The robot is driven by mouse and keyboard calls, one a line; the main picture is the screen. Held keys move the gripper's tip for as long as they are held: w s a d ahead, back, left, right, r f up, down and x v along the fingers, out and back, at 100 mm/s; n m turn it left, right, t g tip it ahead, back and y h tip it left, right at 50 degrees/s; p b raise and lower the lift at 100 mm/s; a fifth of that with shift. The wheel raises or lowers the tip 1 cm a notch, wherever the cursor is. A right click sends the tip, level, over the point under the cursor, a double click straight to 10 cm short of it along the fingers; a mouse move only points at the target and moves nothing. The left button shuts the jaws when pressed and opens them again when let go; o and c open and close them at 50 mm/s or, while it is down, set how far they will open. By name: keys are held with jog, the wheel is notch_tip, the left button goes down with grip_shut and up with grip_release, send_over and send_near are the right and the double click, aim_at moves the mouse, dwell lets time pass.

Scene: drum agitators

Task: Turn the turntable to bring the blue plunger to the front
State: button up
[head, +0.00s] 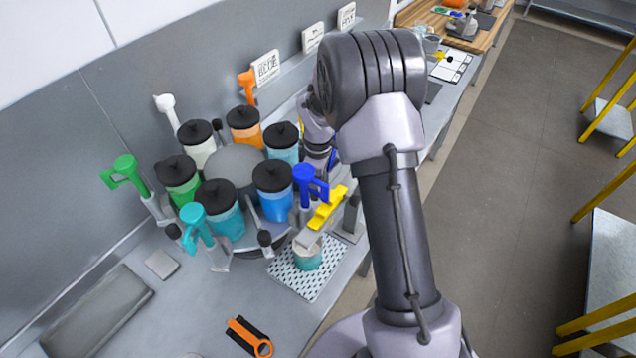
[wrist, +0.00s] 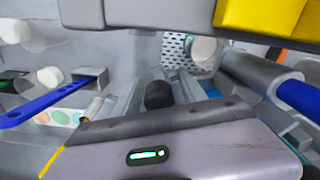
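The turntable (head: 234,160) carries several black-lidded canisters in a ring. The blue plunger (head: 309,184) stands upright at its right side, beside the blue canister (head: 274,204). A blue handle also shows in the wrist view (wrist: 40,106), at the left. Black-knobbed spokes stick out from the turntable; one knob (head: 265,238) is at the front. My gripper (head: 318,150) is low at the turntable's right side, mostly hidden by my arm. In the wrist view a black knob (wrist: 158,95) sits between its spread fingers, with slight gaps; contact is not clear.
A yellow lever (head: 328,207) extends above a cup (head: 307,256) on a perforated tray (head: 297,277), close to the blue plunger. Green (head: 125,172), teal (head: 196,224), white (head: 166,106) and orange (head: 247,82) plungers surround the turntable. An orange-handled tool (head: 249,337) lies at the front.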

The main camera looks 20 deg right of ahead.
jog(key=shift+r, duration=0.1)
notch_tip(320, 180, up, 17)
jog(key=p, duration=0.1)
jog(key=shift+p, duration=0.3)
jog(key=shift+r, duration=0.1)
jog(key=s+a+r+m+t, duration=0.3)
jog(key=s+a+r+m, duration=0.3)
jog(key=r, duration=0.4)
jog(key=s+a+r+m+t+y, duration=0.1)
jog(key=s+a+r+m+t, duration=0.2)
jog(key=s, duration=0.6)
jog(key=s+a+r+m+t+y, duration=0.1)
jog(key=s+a+m, duration=0.2)
jog(key=s+m, duration=0.35)
jog(key=s+f+b, duration=0.2)
jog(key=f+b, duration=1.1)
jog(key=f, duration=0.2)
jog(key=s+f+g+b, duration=0.1)
jog(key=s+f+b, duration=0.2)
jog(key=f+b, duration=1.1)
jog(key=shift+f, duration=0.6)
